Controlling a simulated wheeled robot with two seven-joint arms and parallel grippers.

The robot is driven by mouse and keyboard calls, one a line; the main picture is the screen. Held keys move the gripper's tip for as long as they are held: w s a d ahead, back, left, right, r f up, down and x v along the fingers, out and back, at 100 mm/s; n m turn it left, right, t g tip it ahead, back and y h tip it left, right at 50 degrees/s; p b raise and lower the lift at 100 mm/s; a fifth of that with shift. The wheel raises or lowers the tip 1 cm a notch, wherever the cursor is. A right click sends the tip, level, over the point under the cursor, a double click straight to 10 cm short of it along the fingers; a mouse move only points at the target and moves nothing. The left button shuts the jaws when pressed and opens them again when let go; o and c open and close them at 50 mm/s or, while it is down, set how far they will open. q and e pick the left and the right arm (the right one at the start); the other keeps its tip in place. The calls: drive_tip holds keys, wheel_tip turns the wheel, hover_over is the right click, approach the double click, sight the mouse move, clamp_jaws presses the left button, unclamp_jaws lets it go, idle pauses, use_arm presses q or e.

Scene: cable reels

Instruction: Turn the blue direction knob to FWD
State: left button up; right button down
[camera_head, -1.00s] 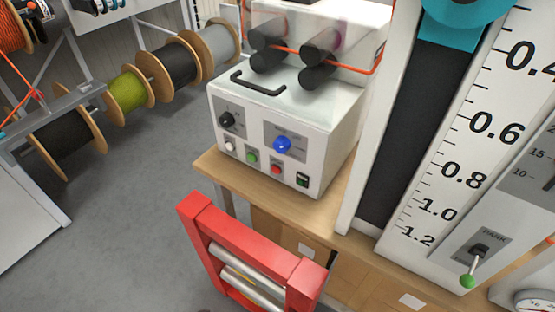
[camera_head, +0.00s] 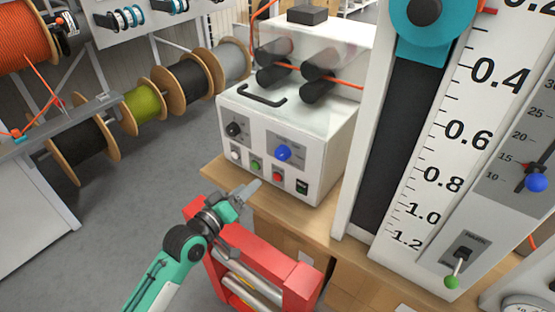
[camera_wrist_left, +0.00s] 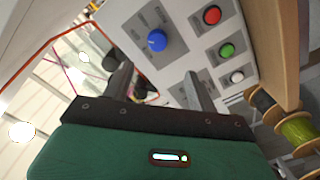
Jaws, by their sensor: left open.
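The blue direction knob (camera_head: 283,153) sits on the front panel of a white control box (camera_head: 325,165) on a wooden bench. In the left wrist view the blue knob (camera_wrist_left: 157,40) is beyond the fingers, and its label is too small to read. My left gripper (camera_head: 250,189) is in front of the box, below and left of the knob, apart from it. In the left wrist view its two fingers (camera_wrist_left: 158,88) are spread with nothing between them. My right gripper is not in view.
A black knob (camera_head: 234,129) and several push buttons share the panel, including a green one (camera_head: 256,165) and a red one (camera_head: 277,176). A red frame with rollers (camera_head: 262,258) stands below. A tall measuring scale (camera_head: 455,130) is at the right.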

sight(280, 156)
use_arm(q)
drive_tip(key=p+x, duration=0.1)
drive_tip(key=x, duration=0.7)
drive_tip(key=p+x, duration=0.1)
drive_tip(key=x, duration=0.4)
drive_tip(key=shift+r+p, duration=0.3)
drive_tip(key=shift+r, duration=0.1)
drive_tip(key=shift+w+d, duration=0.35)
drive_tip(key=shift+w, duration=0.05)
drive_tip(key=c, duration=1)
